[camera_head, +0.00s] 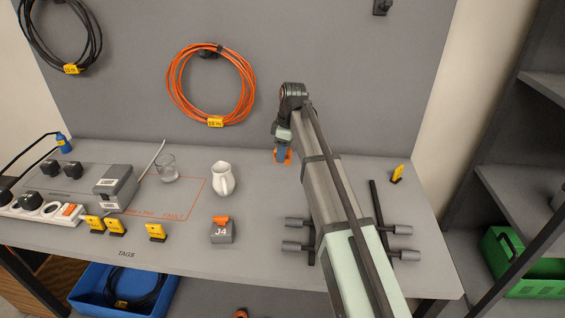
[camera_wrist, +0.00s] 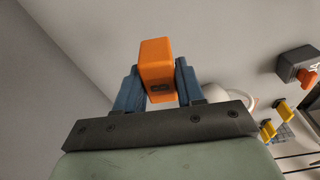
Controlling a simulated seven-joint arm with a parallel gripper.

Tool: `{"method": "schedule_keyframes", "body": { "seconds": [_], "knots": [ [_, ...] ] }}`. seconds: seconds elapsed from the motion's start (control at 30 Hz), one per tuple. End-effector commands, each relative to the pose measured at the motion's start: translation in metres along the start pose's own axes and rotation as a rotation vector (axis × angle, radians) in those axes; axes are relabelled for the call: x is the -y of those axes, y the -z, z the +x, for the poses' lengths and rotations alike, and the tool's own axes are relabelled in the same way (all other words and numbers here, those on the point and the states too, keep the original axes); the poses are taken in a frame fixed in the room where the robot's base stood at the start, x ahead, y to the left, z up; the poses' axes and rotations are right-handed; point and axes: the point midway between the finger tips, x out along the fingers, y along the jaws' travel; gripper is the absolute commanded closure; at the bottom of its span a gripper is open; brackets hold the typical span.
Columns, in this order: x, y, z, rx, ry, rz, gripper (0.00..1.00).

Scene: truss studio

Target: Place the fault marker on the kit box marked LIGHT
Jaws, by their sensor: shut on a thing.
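My gripper (camera_head: 282,150) is over the back of the table, right of the white jug, pointing down. In the wrist view its two blue fingers (camera_wrist: 158,82) are shut on an orange block (camera_wrist: 156,62), which looks like the fault marker. The block's orange also shows at the fingertips in the head view. Whether it touches the table I cannot tell. No box that I can read as LIGHT is in view. A dark box marked J4 (camera_head: 222,235) stands at the front middle with an orange piece (camera_head: 221,219) on top.
A white jug (camera_head: 222,180), a glass (camera_head: 168,168) and a grey device (camera_head: 117,187) stand to the left. Several yellow tags (camera_head: 156,232) line the front; another (camera_head: 397,173) stands at right. A black stand (camera_head: 378,215) with grey rollers is beside my arm. An orange cable (camera_head: 171,98) hangs behind.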

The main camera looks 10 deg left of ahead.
Motion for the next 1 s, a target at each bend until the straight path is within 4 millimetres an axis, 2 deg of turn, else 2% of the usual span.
{"method": "schedule_keyframes", "body": {
  "seconds": [0.13,0.33,0.47,0.57,0.67,1.0],
  "knots": [
    [-0.001,0.003,-0.014,-0.001,-0.001,0.000,0.92],
    [0.000,0.004,-0.020,0.000,0.001,0.000,0.92],
    [0.000,0.020,-0.020,0.000,0.001,-0.006,0.92],
    [0.002,0.045,-0.021,0.001,0.002,-0.013,0.92],
    [0.006,0.082,-0.022,0.002,0.004,-0.023,0.92],
    [0.042,0.222,-0.028,0.004,0.007,-0.055,0.92]
  ]
}}
